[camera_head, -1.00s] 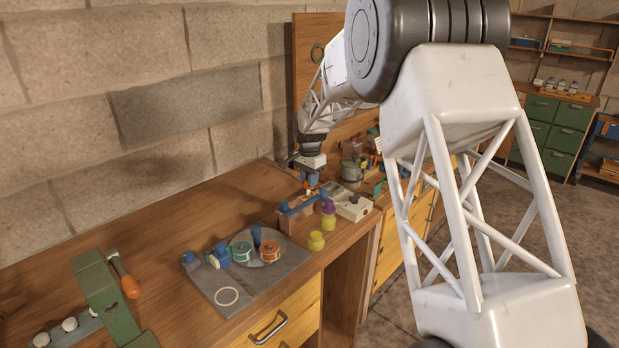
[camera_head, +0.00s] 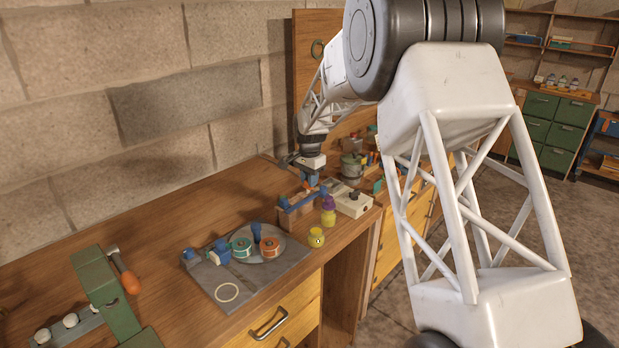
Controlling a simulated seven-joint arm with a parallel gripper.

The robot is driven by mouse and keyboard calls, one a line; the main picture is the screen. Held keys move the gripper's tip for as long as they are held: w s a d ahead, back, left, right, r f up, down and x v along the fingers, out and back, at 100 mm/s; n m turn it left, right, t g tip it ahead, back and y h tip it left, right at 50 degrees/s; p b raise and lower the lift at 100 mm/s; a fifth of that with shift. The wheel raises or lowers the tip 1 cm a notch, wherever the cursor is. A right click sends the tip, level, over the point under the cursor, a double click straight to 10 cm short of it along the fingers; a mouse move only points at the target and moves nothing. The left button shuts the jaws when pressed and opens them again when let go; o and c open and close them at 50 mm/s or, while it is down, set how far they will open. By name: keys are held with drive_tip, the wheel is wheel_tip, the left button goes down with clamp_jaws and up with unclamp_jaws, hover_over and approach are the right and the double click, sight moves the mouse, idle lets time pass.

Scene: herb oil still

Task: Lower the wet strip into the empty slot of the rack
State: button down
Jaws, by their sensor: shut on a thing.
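My gripper (camera_head: 309,183) points down over the far part of the workbench, small in the view. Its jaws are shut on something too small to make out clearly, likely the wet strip. Close below the gripper is a low wooden block with blue parts on top (camera_head: 297,215), which looks like the rack. I cannot make out its slots, or whether the held thing touches it.
A yellow jar (camera_head: 316,238) and a purple-topped yellow bottle (camera_head: 328,212) stand near the bench edge. A pale box (camera_head: 353,204) and a metal pot (camera_head: 351,166) are to the right. A grey mat (camera_head: 217,288) with a round plate and spools lies nearer.

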drive_tip(key=shift+f, duration=1)
idle(0.8)
drive_tip(key=c, duration=0.9)
unclamp_jaws()
drive_tip(key=shift+c, duration=0.5)
drive_tip(key=shift+r, duration=3.5)
drive_tip(key=shift+s+r, duration=0.1)
